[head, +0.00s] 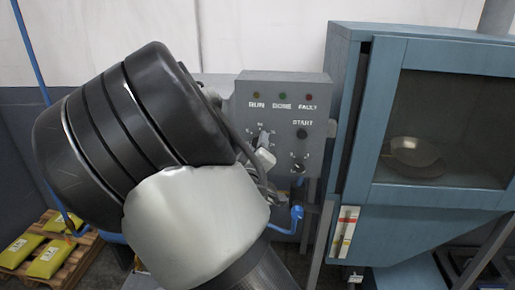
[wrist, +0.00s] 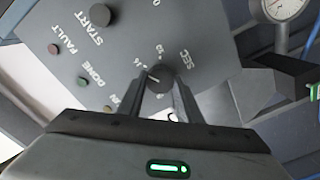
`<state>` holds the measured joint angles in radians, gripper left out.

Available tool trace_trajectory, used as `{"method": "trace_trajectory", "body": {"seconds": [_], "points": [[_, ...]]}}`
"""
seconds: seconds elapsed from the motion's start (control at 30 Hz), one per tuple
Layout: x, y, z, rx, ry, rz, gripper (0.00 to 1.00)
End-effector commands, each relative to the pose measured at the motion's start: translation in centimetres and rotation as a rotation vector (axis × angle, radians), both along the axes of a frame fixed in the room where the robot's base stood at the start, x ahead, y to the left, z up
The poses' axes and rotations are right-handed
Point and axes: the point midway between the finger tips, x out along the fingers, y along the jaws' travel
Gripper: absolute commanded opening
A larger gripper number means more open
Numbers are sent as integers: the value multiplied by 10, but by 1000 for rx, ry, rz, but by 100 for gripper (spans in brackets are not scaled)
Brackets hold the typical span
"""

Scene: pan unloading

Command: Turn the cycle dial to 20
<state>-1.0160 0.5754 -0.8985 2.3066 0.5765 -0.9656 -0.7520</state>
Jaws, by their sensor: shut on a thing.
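The cycle dial (wrist: 160,77) is a dark round knob on the grey control panel, ringed by small numbers and the letters SEC in the wrist view. A short pale mark on it points left and slightly up, towards a number that is hard to read. In the wrist view my gripper (wrist: 164,88) is shut on the dial, one finger on each side. In the head view the dial (head: 262,138) shows at the panel's left, with my gripper mostly hidden behind my arm.
The panel (head: 285,95) also has RUN, DONE and FAULT lights, a START button (head: 301,133) and a lower knob (head: 298,168). A blue cabinet (head: 380,110) with a pan (head: 417,155) behind its window stands at right. A pallet with yellow bags (head: 47,259) lies at lower left.

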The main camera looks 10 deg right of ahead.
Motion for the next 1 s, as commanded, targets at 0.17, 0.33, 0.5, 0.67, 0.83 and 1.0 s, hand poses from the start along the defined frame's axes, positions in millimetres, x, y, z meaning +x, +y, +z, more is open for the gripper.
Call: {"method": "trace_trajectory", "body": {"seconds": [0.17, 0.33, 0.5, 0.67, 0.83, 1.0], "points": [[0, -2, -1, 165, -59, -4, 10], [0, -2, -1, 318, -108, -2, 10], [0, -3, -1, 472, -160, -2, 10], [0, -3, -2, 613, -206, -2, 10], [0, -3, -2, 750, -250, -1, 10], [0, -3, -1, 862, -286, -1, 10]]}}
